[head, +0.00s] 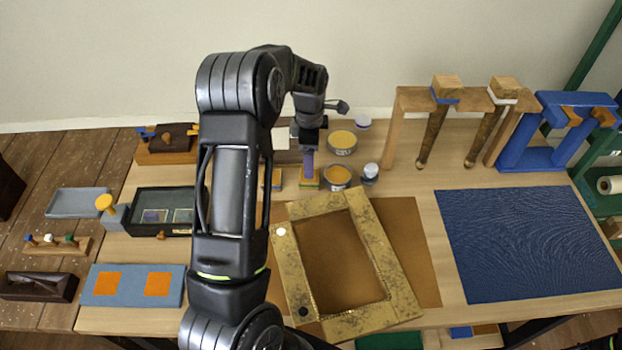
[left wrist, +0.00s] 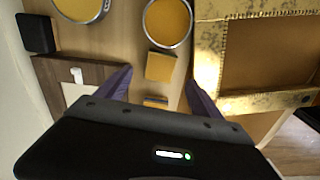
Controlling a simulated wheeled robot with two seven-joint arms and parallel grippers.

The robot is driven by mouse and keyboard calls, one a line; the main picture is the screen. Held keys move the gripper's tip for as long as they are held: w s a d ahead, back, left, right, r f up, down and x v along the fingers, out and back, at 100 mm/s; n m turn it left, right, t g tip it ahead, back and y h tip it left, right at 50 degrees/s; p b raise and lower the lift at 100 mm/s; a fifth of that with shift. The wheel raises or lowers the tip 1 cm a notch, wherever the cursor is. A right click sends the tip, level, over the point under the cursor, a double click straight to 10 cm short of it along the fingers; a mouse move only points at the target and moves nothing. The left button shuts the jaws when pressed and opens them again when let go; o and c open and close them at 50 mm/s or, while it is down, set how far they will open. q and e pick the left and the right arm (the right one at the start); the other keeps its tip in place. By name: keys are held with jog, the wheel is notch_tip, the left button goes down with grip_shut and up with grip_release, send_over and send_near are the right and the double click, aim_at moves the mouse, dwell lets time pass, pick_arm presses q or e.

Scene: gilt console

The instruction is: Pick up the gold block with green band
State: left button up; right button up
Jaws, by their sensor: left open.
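The gold block with green band (head: 310,185) stands on the light wood table, just left of the nearer open tin; a green edge shows low on it in the head view. My left gripper (head: 308,165) points down right over it, with purple-grey fingers partly hiding it. In the left wrist view the gold top of the block (left wrist: 160,66) lies between and slightly beyond the tips of my left gripper (left wrist: 158,80), which is open and empty. Its band cannot be made out there. I cannot tell whether the fingers touch it. My right gripper is not in view.
A similar block with a blue band (head: 273,180) stands close to the left. Open tins (head: 337,177) (head: 342,143) stand close to the right. A gilt frame (head: 345,315) lies in front. My arm hides part of the table's left middle.

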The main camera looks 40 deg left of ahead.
pick_arm(q)
jog(key=shift+f, duration=0.1)
jog(key=shift+f+b, duration=0.5)
jog(key=shift+f, duration=0.75)
notch_tip(320, 180, down, 5)
jog(key=b, duration=0.3)
jog(key=shift+f, duration=0.15)
jog(key=shift+c, duration=0.2)
